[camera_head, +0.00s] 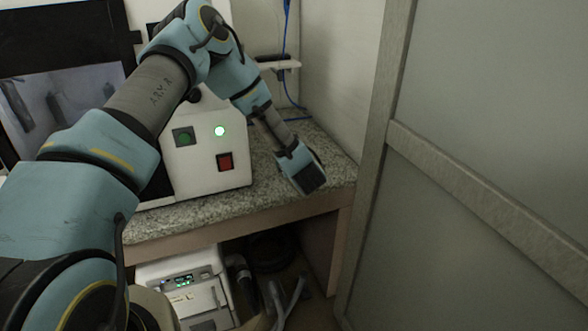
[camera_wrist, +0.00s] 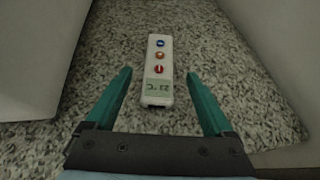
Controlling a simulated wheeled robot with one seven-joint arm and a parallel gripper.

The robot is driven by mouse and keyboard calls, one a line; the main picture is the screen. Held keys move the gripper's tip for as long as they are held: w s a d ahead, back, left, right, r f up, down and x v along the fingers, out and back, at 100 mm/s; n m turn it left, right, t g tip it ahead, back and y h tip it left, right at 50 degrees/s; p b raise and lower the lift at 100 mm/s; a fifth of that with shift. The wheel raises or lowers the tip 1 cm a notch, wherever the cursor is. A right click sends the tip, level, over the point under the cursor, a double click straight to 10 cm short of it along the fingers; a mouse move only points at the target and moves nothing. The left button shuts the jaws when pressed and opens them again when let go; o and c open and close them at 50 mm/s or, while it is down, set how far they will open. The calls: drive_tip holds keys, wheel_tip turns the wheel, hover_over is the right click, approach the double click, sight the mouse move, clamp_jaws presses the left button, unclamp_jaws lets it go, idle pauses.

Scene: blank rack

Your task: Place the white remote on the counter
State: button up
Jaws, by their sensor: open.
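The white remote (camera_wrist: 158,72) lies flat on the speckled grey counter (camera_wrist: 110,85) in the wrist view. It has a small display reading 22 °C and a blue, an orange and a red button. My gripper (camera_wrist: 163,85) is open, with one teal finger on each side of the remote's lower end and a gap to it on both sides. I cannot tell how high the fingers are above the counter. In the head view my gripper (camera_head: 308,180) is over the right part of the counter (camera_head: 205,212), and the remote is hidden there.
A white box with a lit green button and a red switch (camera_head: 225,161) stands on the counter left of my gripper. A wall is behind, and a grey panel door (camera_head: 480,150) is at the right. Below the counter sits a white device (camera_head: 185,285) with hoses.

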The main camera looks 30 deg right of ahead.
drive_tip(key=b+v, duration=0.1)
drive_tip(key=v, duration=0.5)
drive_tip(key=shift+s+a+r, duration=0.1)
drive_tip(key=shift+s+a, duration=0.05)
drive_tip(key=shift+s, duration=0.1)
